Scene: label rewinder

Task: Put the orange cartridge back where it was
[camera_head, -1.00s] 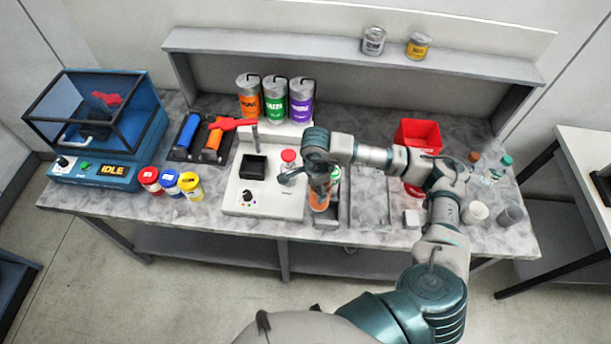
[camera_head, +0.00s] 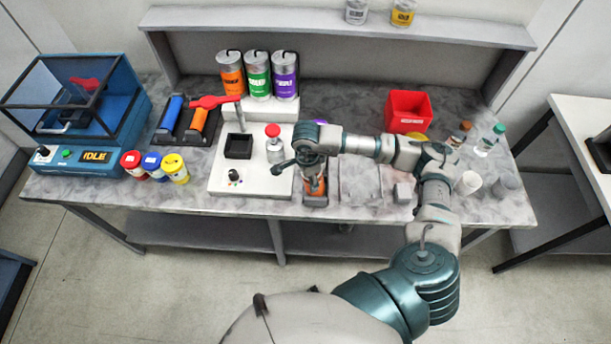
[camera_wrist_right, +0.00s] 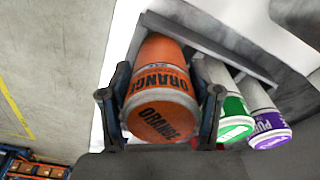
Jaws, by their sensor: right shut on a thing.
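The orange cartridge (camera_head: 315,187) is in my right gripper (camera_head: 311,172), at the front of a dark grey holder (camera_head: 316,201) to the right of the white machine. In the right wrist view the fingers (camera_wrist_right: 160,106) of my right gripper stand on both sides of the orange cartridge (camera_wrist_right: 162,92), whose label reads ORANGE. A green cartridge (camera_wrist_right: 229,108) and a purple cartridge (camera_wrist_right: 264,115) lie beside it in a row. In the head view my arm hides most of this row, so I cannot tell whether the orange cartridge is fully seated. My left gripper is not in view.
The white machine (camera_head: 219,184) with a red-capped part (camera_head: 273,135) stands close on the left. Orange, green and purple cans (camera_head: 258,76) stand behind it. A grey tray (camera_head: 362,183) is beside the holder.

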